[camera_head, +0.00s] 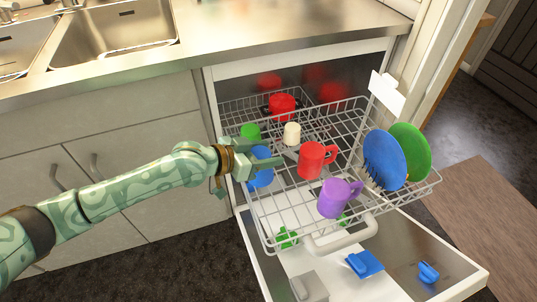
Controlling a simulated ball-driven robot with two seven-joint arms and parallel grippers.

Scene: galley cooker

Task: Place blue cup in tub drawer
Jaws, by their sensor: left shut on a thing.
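The blue cup (261,180) is at the left side of the wire dishwasher rack (292,222). My left gripper (266,163), on a green patterned arm from the left, is shut on the blue cup. Its fingers cover the middle of the cup, and I cannot tell whether the cup touches the rack floor. The pulled-out rack is the only drawer-like part I can make out as the tub drawer. My right gripper is not in view.
A red mug (311,160), a purple mug (333,199), a cream cup (292,134), a green cup (250,132) and a red pot (281,105) are in the rack. Blue (384,160) and green (411,150) plates stand at right. The open door (325,280) lies below.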

